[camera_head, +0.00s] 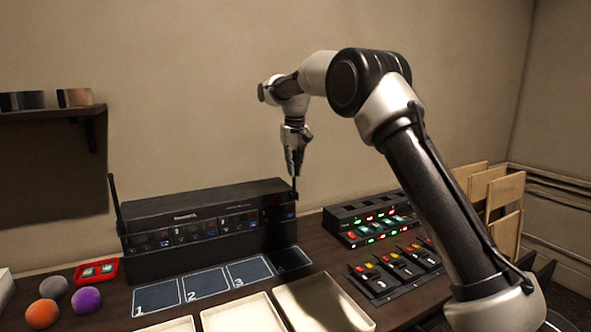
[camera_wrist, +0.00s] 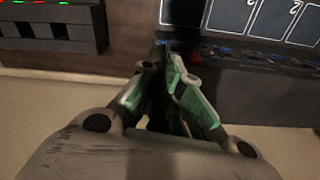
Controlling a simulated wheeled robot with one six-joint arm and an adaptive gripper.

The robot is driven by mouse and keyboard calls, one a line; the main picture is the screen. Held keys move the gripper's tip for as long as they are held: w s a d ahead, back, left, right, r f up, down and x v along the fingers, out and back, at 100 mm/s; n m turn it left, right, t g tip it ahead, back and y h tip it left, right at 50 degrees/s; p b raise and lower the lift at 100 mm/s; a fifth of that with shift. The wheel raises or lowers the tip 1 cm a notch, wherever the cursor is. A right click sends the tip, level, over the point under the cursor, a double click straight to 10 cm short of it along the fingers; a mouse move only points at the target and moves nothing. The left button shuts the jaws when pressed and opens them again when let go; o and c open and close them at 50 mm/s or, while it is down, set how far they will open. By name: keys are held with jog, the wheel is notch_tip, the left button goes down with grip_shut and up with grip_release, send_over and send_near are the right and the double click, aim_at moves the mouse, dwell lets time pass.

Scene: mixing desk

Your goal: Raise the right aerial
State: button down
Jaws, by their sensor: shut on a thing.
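The black radio unit (camera_head: 200,240) stands at the back of the desk, against the wall. Its left aerial (camera_head: 115,203) stands up, leaning slightly left. The right aerial (camera_head: 294,187) shows as a short dark piece at the unit's right end, right below my fingertips. My gripper (camera_head: 294,172) points down there and is shut on the right aerial; the fingers hide most of it. In the wrist view my gripper (camera_wrist: 163,72) has its fingers close together at the unit's end, with the aerial dark and hard to make out between them.
Numbered pads (camera_head: 205,283) lie in front of the unit, with pale trays (camera_head: 325,303) nearer. Switch boxes (camera_head: 372,220) with lit buttons stand to the right. Balls (camera_head: 87,299) and a red box (camera_head: 97,270) sit at left. A shelf (camera_head: 50,113) hangs on the left wall.

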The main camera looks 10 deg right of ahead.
jog(key=shift+w+r, duration=0.1)
jog(key=shift+w, duration=0.1)
jog(key=c, duration=1.5)
grip_release()
jog(key=r, duration=1.1)
jog(key=shift+s, duration=0.35)
jog(key=shift+r, duration=0.45)
